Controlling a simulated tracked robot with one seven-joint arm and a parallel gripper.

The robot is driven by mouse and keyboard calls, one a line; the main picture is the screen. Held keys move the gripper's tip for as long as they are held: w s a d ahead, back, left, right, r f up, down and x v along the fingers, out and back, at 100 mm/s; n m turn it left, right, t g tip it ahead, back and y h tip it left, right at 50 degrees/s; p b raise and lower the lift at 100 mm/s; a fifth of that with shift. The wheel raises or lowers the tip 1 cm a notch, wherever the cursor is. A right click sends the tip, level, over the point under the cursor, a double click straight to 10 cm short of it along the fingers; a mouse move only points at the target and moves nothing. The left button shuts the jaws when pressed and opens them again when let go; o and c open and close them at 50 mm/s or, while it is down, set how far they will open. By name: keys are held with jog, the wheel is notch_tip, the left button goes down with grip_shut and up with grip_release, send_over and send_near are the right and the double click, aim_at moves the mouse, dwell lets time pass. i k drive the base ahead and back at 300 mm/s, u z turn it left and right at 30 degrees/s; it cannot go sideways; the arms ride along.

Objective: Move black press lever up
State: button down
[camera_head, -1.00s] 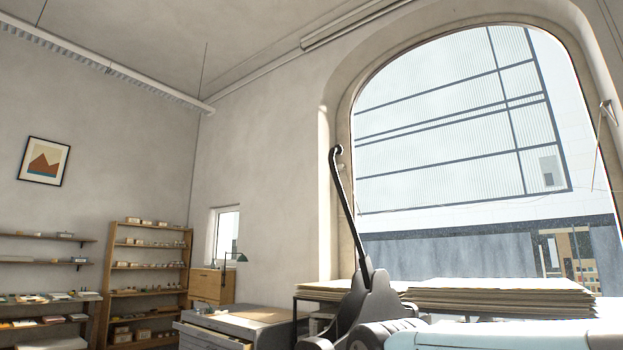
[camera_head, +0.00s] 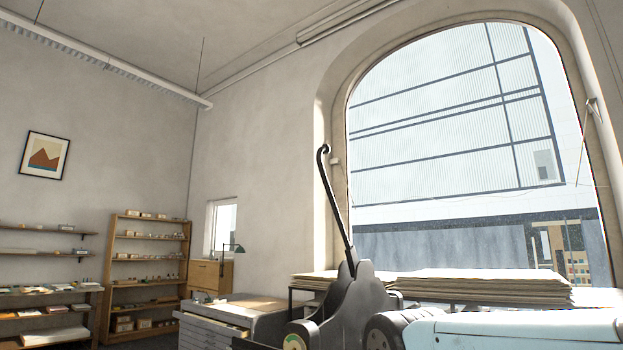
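The black press lever (camera_head: 337,207) stands up from the black press frame (camera_head: 352,303), leaning a little to the left. Its hooked top end is at the edge of the arched window, and its lower end meets the top of the frame. A pale blue part with a dark ribbed joint beside it, apparently my own arm, shows at the lower right, right of the press frame. My gripper is not in view, so I cannot see whether it touches anything.
A grey flat-file cabinet (camera_head: 222,322) stands left of the press. Stacked sheets (camera_head: 485,287) lie on a table behind it, under the window. A wooden shelf unit (camera_head: 147,275) stands against the wall farther left. The air around the lever's top is clear.

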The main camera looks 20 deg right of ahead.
aim_at(350, 253)
jog(key=z, duration=0.05)
jog(key=i, duration=0.9)
jog(key=u, duration=0.1)
